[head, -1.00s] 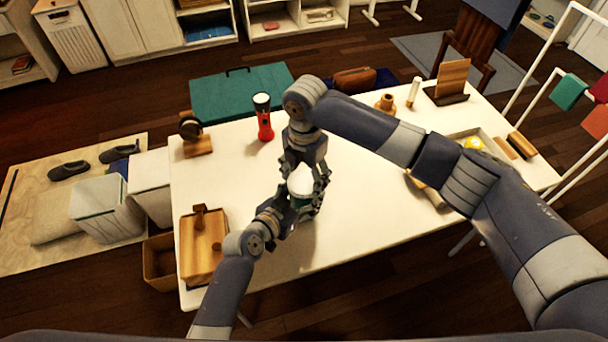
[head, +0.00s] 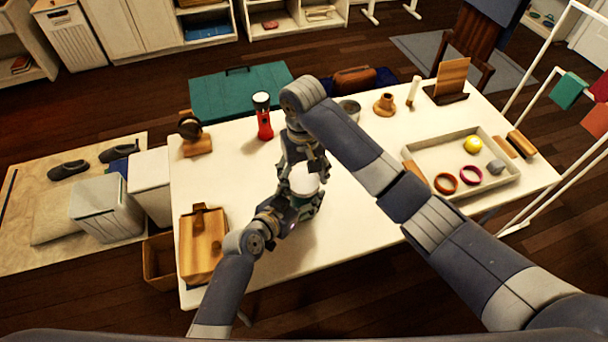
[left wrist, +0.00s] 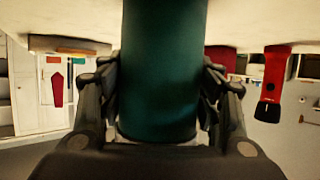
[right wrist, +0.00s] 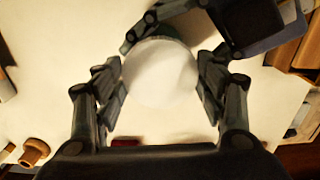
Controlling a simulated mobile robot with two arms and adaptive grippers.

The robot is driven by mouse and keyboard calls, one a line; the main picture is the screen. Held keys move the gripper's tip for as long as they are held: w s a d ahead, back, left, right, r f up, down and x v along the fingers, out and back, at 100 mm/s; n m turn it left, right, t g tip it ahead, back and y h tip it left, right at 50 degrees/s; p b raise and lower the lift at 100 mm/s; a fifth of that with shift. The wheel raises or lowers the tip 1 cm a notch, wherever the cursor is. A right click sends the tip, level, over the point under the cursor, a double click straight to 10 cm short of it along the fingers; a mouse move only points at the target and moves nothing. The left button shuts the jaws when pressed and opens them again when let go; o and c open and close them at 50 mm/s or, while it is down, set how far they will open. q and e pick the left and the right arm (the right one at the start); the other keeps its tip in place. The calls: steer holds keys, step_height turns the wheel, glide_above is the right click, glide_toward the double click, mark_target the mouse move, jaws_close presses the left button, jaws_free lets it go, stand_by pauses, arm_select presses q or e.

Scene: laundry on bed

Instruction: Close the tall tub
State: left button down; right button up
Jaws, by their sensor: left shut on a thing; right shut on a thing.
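The tall tub is dark green with a white lid on top and stands on the white table. In the head view its white lid (head: 304,181) shows between my two grippers. In the left wrist view the green tub body (left wrist: 160,75) is between the fingers. My left gripper (head: 288,208) is shut on the tub body from the side. My right gripper (head: 304,170) comes from above and is shut on the lid; the white lid top (right wrist: 160,73) fills the space between its fingers in the right wrist view. Whether the lid is fully seated is hidden.
A red flashlight (head: 264,118) stands behind the tub. A tray (head: 425,157) with rings and a yellow ball lies at the right. The table's front middle is clear.

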arm_select(q)
steer(key=shift+s+f, duration=0.1)
steer(key=shift+f, duration=0.05)
arm_select(e)
steer(key=m, duration=0.5)
steer(key=o, duration=0.7)
steer(key=shift+r, duration=2.25)
steer(key=shift+c, duration=0.3)
